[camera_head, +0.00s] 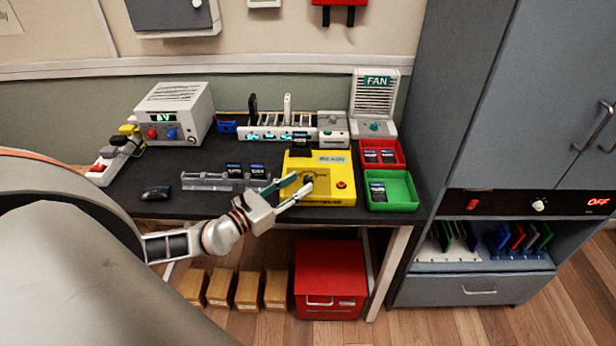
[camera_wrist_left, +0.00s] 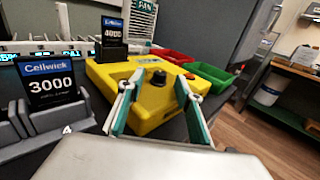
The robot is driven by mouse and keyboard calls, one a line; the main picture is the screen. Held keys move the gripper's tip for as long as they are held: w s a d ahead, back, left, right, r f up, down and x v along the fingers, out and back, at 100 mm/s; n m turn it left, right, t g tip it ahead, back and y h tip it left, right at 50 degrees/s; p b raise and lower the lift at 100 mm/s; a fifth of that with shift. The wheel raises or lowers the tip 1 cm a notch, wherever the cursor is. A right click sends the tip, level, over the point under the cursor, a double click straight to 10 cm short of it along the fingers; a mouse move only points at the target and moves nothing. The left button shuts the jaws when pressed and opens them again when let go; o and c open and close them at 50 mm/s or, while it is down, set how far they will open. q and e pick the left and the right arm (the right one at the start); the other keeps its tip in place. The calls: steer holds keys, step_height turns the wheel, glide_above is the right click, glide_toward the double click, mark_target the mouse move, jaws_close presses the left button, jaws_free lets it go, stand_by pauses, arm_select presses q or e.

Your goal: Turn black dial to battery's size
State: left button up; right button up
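A yellow tester box (camera_head: 328,190) stands on the dark bench, with a small black dial (camera_head: 308,180) on its top and a red button to the right. A black battery with a blue label reading 4000 (camera_wrist_left: 113,34) stands upright at the back of the box; it also shows in the head view (camera_head: 300,143). My left gripper (camera_head: 300,186) reaches over the box's front left. In the left wrist view its fingers are spread, with the black dial (camera_wrist_left: 158,77) visible between and beyond the tips. Contact with the dial cannot be told. My right gripper is not in view.
A grey rack (camera_head: 205,181) holds batteries left of the box, one labelled 3000 (camera_wrist_left: 50,85). Red (camera_head: 396,147) and green (camera_head: 404,203) trays stand to the right. A charger row (camera_head: 268,132), fan unit (camera_head: 375,95) and power supply (camera_head: 174,112) stand behind. A black mouse-like object (camera_head: 156,192) lies at left.

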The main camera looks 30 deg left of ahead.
mark_target(305, 180)
arm_select(q)
steer(key=shift+x, duration=2.35)
jaws_close()
